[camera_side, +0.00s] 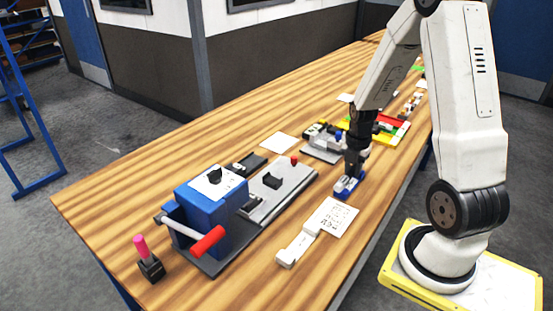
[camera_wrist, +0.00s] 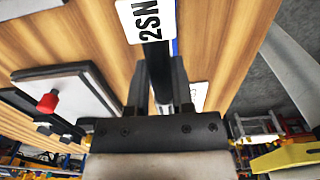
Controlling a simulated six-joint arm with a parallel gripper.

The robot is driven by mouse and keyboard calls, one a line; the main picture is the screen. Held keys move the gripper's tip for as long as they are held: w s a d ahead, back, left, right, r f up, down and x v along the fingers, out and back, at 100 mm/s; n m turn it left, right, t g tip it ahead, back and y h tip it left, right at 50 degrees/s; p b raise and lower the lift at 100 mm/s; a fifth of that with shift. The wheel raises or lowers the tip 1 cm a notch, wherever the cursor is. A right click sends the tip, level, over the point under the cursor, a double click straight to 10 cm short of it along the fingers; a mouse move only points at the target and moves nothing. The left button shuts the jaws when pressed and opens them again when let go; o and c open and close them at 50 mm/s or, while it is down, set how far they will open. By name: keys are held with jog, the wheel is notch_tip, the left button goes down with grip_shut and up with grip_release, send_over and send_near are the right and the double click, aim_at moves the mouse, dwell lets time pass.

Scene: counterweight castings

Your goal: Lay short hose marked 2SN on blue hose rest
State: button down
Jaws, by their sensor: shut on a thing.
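My gripper (camera_wrist: 158,88) is shut on a short black hose (camera_wrist: 157,65) with a white label reading 2SN. The hose runs up the wrist view between the two dark fingers. In the side view my gripper (camera_side: 352,172) is low over a small blue piece (camera_side: 341,193), which looks like the blue hose rest. A thin blue strip (camera_wrist: 175,46) shows just right of the hose in the wrist view. My gripper hides much of the hose in the side view, so I cannot tell whether it touches the rest.
A white printed card (camera_side: 338,217) and a white jointed piece (camera_side: 297,249) lie in front of the rest. A blue machine (camera_side: 213,207) with a red handle stands at left. A red and yellow tray (camera_side: 391,130) lies behind my gripper.

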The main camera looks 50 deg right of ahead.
jog(key=shift+f, duration=0.7)
dwell(0.8)
jog(key=shift+c, duration=2)
grip_release()
jog(key=shift+r, duration=0.15)
jog(key=shift+r, duration=3.35)
